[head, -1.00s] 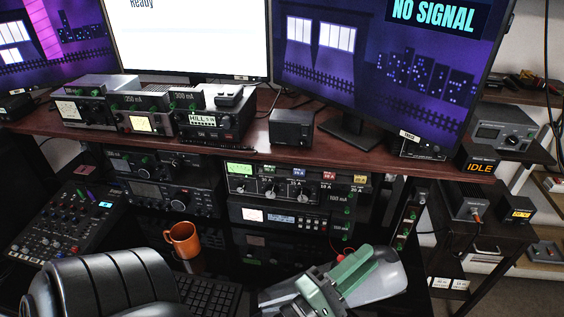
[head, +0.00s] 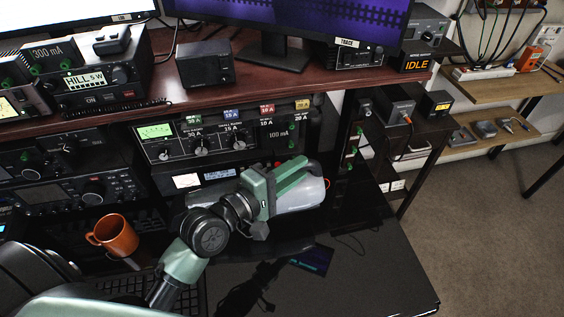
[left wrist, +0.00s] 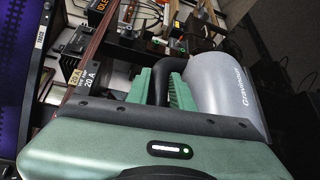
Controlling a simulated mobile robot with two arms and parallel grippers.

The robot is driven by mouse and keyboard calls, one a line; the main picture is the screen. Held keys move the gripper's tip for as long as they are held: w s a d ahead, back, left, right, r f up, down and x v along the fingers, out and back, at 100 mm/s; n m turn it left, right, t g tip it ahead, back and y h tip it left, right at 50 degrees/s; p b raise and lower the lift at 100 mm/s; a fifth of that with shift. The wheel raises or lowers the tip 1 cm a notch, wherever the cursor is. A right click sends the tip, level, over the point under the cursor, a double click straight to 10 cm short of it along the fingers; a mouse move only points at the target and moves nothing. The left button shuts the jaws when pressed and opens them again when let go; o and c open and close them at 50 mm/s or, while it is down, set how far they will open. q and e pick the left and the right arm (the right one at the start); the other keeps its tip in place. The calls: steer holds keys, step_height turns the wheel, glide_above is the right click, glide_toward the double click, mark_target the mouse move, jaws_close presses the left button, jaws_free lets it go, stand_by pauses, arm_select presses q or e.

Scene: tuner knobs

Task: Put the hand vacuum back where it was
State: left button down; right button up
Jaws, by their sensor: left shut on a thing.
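The hand vacuum (head: 306,197) has a grey rounded body and shows right of centre in the head view, over the glossy black desk surface. My left gripper (head: 288,180) is shut on it. In the left wrist view the vacuum's grey body (left wrist: 225,92) lies to the right of the fingers. A black handle (left wrist: 162,85) sits between the two green fingers of my left gripper (left wrist: 160,98). The gripper hides part of the vacuum in the head view. My right gripper is in no view.
An orange mug (head: 115,236) stands left of my arm. A radio rack with meters (head: 225,138) is behind the vacuum, under the wooden shelf (head: 225,90). A dark side rack (head: 420,150) stands to the right. The black desk (head: 370,265) is clear at front right.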

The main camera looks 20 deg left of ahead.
mark_target(294, 189)
arm_select(q)
step_height(294, 189, down, 3)
steer(key=shift+a+f+b, duration=0.1)
steer(key=shift+a+b, duration=0.05)
steer(key=shift+b, duration=0.15)
step_height(294, 189, down, 3)
steer(key=shift+f+b, duration=0.2)
steer(key=shift+b, duration=0.2)
steer(key=shift+f, duration=0.2)
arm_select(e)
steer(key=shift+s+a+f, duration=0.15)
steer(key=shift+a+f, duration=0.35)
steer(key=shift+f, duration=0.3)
arm_select(q)
steer(key=c, duration=1.2)
jaws_free()
steer(key=shift+f, duration=0.3)
steer(key=shift+c, duration=0.2)
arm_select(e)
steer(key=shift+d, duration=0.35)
arm_select(q)
steer(key=shift+f, duration=0.1)
